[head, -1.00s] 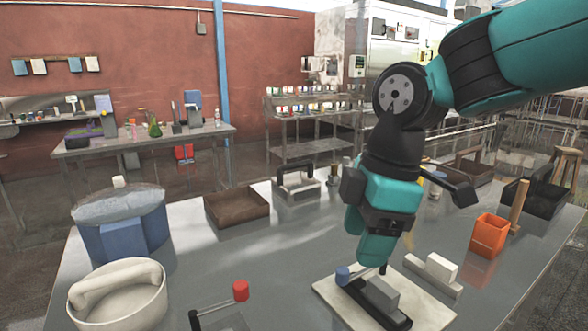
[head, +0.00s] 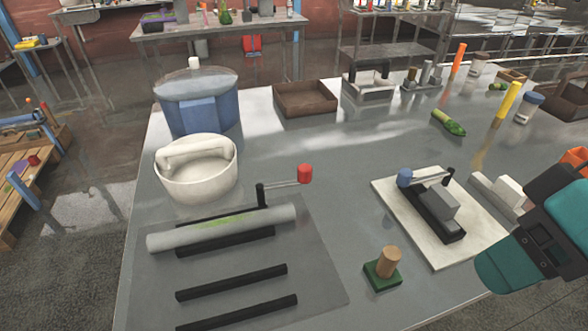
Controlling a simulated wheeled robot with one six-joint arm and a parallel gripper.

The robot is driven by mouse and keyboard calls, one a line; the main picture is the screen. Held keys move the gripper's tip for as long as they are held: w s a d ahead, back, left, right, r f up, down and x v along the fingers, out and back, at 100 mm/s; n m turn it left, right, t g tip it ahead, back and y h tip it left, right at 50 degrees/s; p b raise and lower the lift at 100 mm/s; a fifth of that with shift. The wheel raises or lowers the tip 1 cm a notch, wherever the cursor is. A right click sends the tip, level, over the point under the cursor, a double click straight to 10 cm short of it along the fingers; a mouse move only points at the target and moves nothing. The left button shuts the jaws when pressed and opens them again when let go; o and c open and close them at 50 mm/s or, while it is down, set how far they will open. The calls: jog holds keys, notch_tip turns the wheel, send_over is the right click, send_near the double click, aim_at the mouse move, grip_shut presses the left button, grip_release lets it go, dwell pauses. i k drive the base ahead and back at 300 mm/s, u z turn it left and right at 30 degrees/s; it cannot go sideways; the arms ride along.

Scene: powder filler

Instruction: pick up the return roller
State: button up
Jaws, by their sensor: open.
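The return roller (head: 220,227) is a long pale grey cylinder with a green smear along its middle. It lies on its side at the front left of the grey table, over a black bar on a dark mat. My gripper (head: 503,272) is at the lower right, far to the right of the roller and apart from it. Its teal end and dark bracket show, but its fingertips cannot be made out. Nothing is seen held in it.
A crank with a red knob (head: 304,174) stands just behind the roller. A white handled pot (head: 197,178) is behind it. Black bars (head: 232,283) lie in front. A green block with a wooden peg (head: 383,273) and a white board (head: 465,250) stand right.

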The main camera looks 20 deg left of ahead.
aim_at(219, 227)
jog(key=u, duration=1.9)
jog(key=k, duration=0.65)
jog(key=u, duration=0.9)
jog(key=i, duration=1.1)
jog(key=z, duration=0.7)
